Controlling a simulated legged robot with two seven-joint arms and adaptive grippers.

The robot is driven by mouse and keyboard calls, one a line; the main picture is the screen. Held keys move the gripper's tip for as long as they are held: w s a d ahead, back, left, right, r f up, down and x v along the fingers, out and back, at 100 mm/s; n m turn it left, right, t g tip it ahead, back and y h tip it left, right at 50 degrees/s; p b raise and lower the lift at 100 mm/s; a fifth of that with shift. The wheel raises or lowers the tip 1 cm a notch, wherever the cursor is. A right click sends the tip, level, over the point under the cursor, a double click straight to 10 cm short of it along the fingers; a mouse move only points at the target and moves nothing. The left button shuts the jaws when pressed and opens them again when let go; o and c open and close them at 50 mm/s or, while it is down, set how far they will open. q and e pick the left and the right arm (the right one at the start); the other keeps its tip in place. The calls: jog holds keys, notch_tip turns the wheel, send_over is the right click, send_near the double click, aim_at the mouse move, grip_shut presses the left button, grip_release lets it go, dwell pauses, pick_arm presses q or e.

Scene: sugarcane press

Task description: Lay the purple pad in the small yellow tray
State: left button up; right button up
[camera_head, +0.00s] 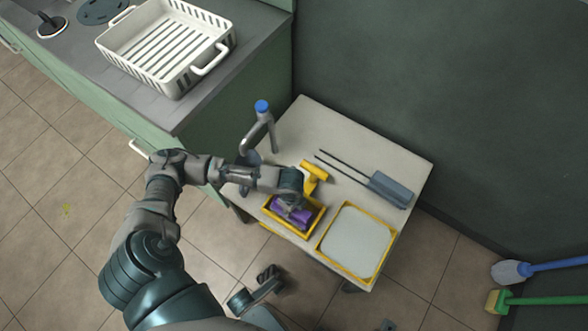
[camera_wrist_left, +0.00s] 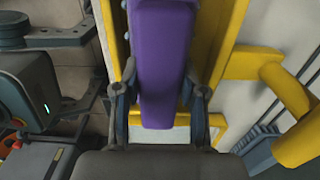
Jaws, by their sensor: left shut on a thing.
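The small yellow tray (camera_head: 272,207) stands at the table's front left edge; its yellow walls (camera_wrist_left: 227,45) flank the pad in the left wrist view. The purple pad (camera_head: 301,217) is over or inside this tray, lengthwise along it. My left gripper (camera_head: 293,207) is shut on the pad (camera_wrist_left: 162,60), with one finger on each side (camera_wrist_left: 160,90). I cannot tell if the pad touches the tray floor. My right gripper (camera_head: 268,279) seems to hang low in front of the table, empty; its jaw gap is unclear.
A white rack (camera_head: 165,45) sits on the counter.

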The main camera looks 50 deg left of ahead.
pick_arm(q)
jog(key=o, duration=1)
jog(key=shift+a, duration=0.1)
jog(key=shift+o, duration=1)
jog(key=shift+a+f, duration=0.1)
